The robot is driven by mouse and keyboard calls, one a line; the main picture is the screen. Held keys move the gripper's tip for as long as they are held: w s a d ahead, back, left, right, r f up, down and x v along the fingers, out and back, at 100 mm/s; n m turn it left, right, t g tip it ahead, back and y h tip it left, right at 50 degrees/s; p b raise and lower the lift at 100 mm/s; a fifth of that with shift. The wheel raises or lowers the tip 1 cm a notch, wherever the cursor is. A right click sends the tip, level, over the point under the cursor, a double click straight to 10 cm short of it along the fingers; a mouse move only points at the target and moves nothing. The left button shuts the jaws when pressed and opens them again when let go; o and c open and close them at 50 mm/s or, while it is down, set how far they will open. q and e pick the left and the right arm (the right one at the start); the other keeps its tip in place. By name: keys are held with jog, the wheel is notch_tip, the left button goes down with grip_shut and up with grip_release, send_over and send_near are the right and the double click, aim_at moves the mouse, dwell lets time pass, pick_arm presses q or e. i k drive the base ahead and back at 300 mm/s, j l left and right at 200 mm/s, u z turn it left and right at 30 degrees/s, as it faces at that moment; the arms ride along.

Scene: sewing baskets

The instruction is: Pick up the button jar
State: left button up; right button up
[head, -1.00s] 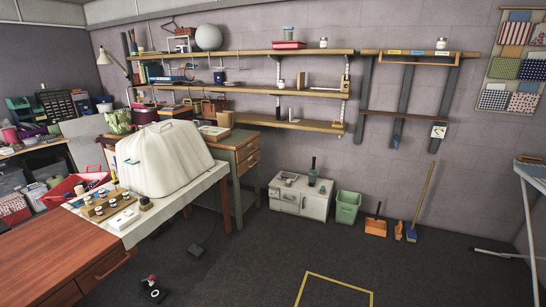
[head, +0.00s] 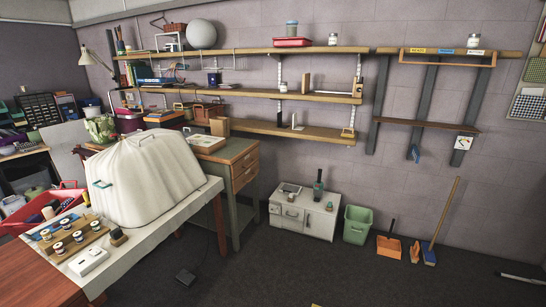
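Several small jars that could be the button jar show in the head view, and I cannot tell which one it is. A white-lidded jar (head: 333,39) stands on the top wall shelf. Another white-lidded jar (head: 474,41) stands further right, above a rack with small labels too small to read surely. A teal-topped jar (head: 291,29) stands on a red tray (head: 293,42). A smaller jar (head: 283,86) is on the middle shelf. Neither of my grippers is in view.
Wooden wall shelves (head: 240,131) run along the back. A table (head: 150,233) with a white cloth-covered bulky thing (head: 150,180) and a board of small jars (head: 75,238) stands at left. A white cabinet (head: 303,216), green bin (head: 357,225) and orange dustpan (head: 390,247) line the wall.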

aim_at(292, 28)
jog(key=i, duration=1.75)
jog(key=i+l+u, duration=0.1)
jog(key=i+u, duration=0.2)
jog(key=i, duration=0.2)
jog(key=i+l+u, duration=0.25)
jog(key=i, duration=0.2)
jog(key=i+l+u, duration=0.3)
jog(key=i, duration=0.2)
jog(key=j, duration=0.1)
